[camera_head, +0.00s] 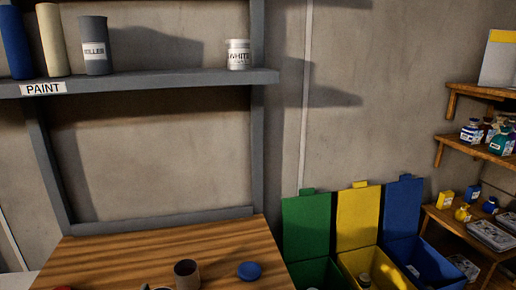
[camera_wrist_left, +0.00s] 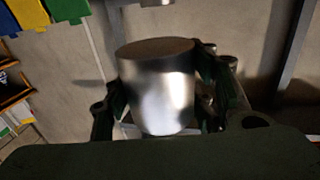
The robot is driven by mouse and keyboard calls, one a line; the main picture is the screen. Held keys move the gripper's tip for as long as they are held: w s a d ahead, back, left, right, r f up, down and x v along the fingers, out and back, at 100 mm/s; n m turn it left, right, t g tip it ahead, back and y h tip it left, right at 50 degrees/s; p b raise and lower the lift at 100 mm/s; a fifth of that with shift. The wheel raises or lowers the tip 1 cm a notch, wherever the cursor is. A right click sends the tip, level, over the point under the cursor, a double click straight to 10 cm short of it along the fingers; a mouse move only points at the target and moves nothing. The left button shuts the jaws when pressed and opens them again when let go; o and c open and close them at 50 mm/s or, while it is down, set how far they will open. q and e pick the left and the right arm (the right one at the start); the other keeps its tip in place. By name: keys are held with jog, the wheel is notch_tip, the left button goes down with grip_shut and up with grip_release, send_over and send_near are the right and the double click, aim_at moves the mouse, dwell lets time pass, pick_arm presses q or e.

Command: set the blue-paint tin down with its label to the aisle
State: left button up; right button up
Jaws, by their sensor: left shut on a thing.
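A plain silver tin (camera_wrist_left: 157,88) fills the middle of the left wrist view. My left gripper (camera_wrist_left: 160,100) is shut on it, with one dark finger on each side. No label shows on the side facing this camera, so I cannot tell where the label points or confirm the paint colour. Neither gripper nor the held tin shows in the head view. A tin marked WHITE (camera_head: 238,54) stands upright near the right end of the grey shelf (camera_head: 165,82), which carries a PAINT sign (camera_head: 43,88).
Below, a wooden bench (camera_head: 170,245) holds a brown cup (camera_head: 187,274) and a blue lid (camera_head: 249,270). Green, yellow and blue bins (camera_head: 402,215) stand right.

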pick_arm(q)
jog(key=shift+s+d+r, duration=0.15)
jog(key=shift+s, duration=0.35)
jog(key=shift+s+d+r, duration=0.1)
jog(key=shift+s+d, duration=0.05)
jog(key=shift+s, duration=0.35)
jog(key=s+f, duration=0.2)
jog(key=s, duration=0.6)
jog(key=shift+f, duration=0.4)
jog(key=shift+a, duration=0.1)
